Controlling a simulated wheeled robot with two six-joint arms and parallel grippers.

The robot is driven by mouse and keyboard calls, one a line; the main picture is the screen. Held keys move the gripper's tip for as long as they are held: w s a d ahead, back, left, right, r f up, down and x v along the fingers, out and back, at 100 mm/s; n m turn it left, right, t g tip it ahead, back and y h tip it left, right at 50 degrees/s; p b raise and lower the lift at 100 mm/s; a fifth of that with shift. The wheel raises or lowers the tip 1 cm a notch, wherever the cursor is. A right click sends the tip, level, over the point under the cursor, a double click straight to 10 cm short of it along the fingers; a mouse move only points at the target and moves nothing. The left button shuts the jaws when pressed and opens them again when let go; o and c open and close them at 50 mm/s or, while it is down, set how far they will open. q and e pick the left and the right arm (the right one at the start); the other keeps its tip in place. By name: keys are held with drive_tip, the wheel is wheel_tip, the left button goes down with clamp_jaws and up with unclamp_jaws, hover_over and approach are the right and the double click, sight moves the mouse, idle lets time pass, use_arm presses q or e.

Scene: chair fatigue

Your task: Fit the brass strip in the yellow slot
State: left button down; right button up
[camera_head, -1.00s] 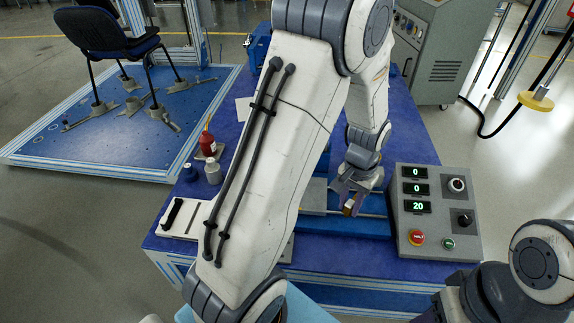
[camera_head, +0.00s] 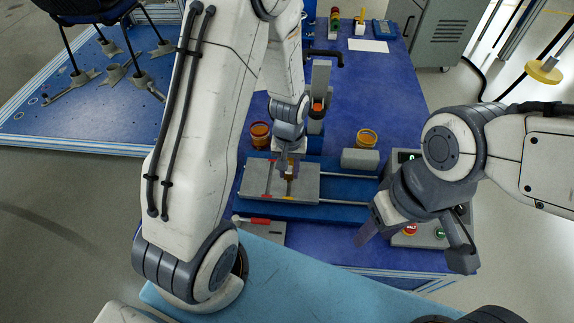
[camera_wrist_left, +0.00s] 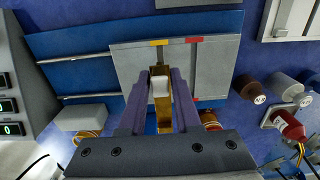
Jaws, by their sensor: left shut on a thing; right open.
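My left gripper (camera_head: 288,168) is shut on the brass strip, which stands between its fingers. The brass strip (camera_wrist_left: 165,118) also shows in the left wrist view, with a pale block at its end. Below is a grey plate (camera_head: 307,184) with narrow slots, on a blue base. In the left wrist view, a yellow mark (camera_wrist_left: 159,42) and a red mark (camera_wrist_left: 194,39) sit at the plate's edge by two slots. The strip appears over the plate near the yellow-marked slot; I cannot tell whether it touches. My right gripper (camera_head: 415,243) is open and empty, over the control panel.
The control panel (camera_head: 437,236) is at the right. A light blue surface (camera_head: 290,285) lies in front.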

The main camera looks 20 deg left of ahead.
use_arm(q)
drive_tip(key=shift+p, duration=0.3)
wheel_tip(320, 180, down, 6)
drive_tip(key=b, duration=0.4)
drive_tip(key=shift+r, duration=0.15)
drive_tip(key=shift+s+p, duration=0.1)
drive_tip(key=shift+p, duration=0.4)
idle(1.6)
drive_tip(key=shift+f+b, duration=0.8)
drive_tip(key=shift+f, duration=0.4)
drive_tip(key=c, duration=0.5)
unclamp_jaws()
